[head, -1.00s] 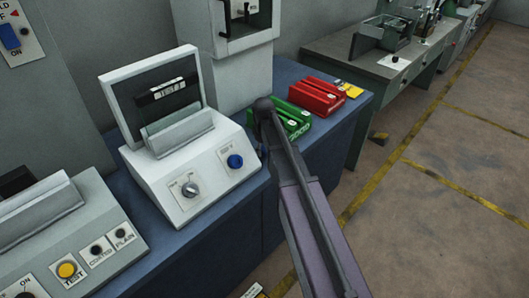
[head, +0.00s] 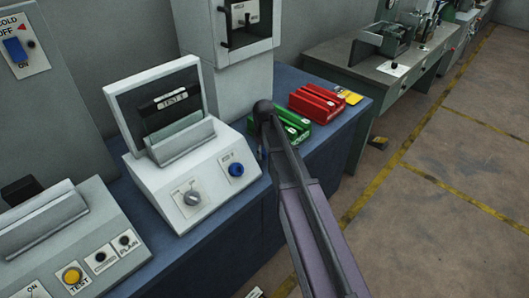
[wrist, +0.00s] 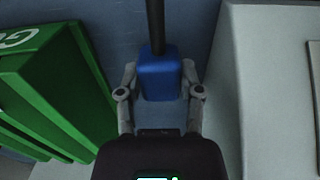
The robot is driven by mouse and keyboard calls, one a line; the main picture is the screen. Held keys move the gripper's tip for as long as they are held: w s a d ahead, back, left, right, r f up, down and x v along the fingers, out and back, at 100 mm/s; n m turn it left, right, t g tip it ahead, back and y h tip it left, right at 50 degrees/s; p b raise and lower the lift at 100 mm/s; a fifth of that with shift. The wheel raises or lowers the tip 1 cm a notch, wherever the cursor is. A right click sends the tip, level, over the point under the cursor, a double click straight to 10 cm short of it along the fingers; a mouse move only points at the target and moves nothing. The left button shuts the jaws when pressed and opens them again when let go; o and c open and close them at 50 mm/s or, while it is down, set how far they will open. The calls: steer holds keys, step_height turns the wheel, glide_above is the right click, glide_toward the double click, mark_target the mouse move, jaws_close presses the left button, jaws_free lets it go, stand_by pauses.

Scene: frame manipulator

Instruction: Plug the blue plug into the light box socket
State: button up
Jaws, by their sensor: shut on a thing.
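My gripper (wrist: 160,80) is shut on the blue plug (wrist: 160,72) in the wrist view. A dark cable or rod runs up from the plug to the top of the picture. A white slanted console (head: 170,178) with a framed panel, probably the light box, stands left of my arm in the head view. It has a grey knob (head: 191,198) and a round blue fitting (head: 236,170) on its front. I cannot tell whether that fitting is the socket.
Green blocks (wrist: 60,80) lie close left of the gripper; they also show behind my arm in the head view (head: 293,126). A red block (head: 316,102) is beyond them on the blue bench (head: 345,125). A grey console (head: 85,245) stands at lower left.

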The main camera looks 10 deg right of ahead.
steer(key=shift+s+r+p, duration=0.1)
steer(key=shift+r+p, duration=0.25)
steer(key=shift+r, duration=0.35)
steer(key=s+d, duration=0.3)
steer(key=s, duration=0.4)
steer(key=s+d, duration=0.3)
steer(key=s, duration=0.4)
steer(key=shift+s+d+r+p, duration=0.2)
steer(key=shift+d+r+p, duration=0.05)
steer(key=shift+r+p, duration=0.15)
steer(key=shift+s, duration=0.1)
